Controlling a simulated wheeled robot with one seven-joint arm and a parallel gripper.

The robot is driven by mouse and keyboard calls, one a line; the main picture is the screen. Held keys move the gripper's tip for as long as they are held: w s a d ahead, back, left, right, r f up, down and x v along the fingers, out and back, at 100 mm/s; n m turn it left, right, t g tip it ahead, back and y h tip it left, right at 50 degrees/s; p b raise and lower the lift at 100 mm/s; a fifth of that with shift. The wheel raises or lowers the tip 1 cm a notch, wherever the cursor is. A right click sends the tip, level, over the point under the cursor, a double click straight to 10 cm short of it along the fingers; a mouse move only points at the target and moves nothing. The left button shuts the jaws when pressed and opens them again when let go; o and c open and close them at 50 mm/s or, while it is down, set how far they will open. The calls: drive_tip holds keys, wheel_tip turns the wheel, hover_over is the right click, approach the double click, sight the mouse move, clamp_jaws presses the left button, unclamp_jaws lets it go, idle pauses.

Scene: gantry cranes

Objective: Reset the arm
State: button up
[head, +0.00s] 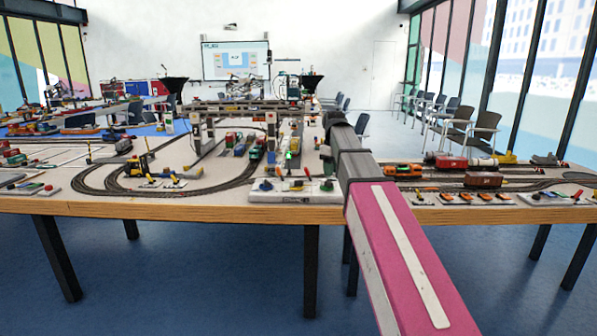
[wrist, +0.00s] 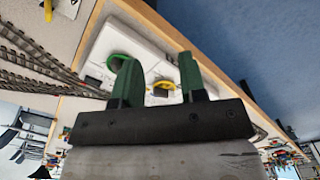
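My arm (head: 395,240) reaches in from the lower right of the head view, pink with a light stripe, then dark grey over the table edge. Its far end bends down near a white control panel (head: 296,196) at the table's front edge; the gripper is hard to make out there. In the wrist view my gripper (wrist: 157,70) shows two green fingers standing well apart with nothing held between them. Beyond them lies a white panel (wrist: 140,38) with a green ring-shaped part (wrist: 121,60) and a yellow one (wrist: 164,85). I cannot tell the height of the fingers above it.
The wooden table (head: 190,210) carries curving model tracks, a gantry crane (head: 235,107) behind my arm, and red wagons (head: 483,180) with an orange locomotive (head: 403,170) to the right. More small control panels line the front edge. Blue floor (head: 200,270) lies open before the table.

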drive_tip(key=s+d+f+m, duration=0.2)
drive_tip(key=s+f, duration=0.5)
drive_tip(key=f, duration=0.5)
drive_tip(key=s+d+f+m, duration=0.2)
drive_tip(key=s+f+m, duration=0.2)
drive_tip(key=s+f, duration=0.4)
drive_tip(key=s+d+f+m, duration=0.2)
drive_tip(key=s+f, duration=0.6)
drive_tip(key=f, duration=0.9)
drive_tip(key=shift+d+m, duration=0.25)
drive_tip(key=shift+m, duration=0.55)
drive_tip(key=shift+s, duration=0.1)
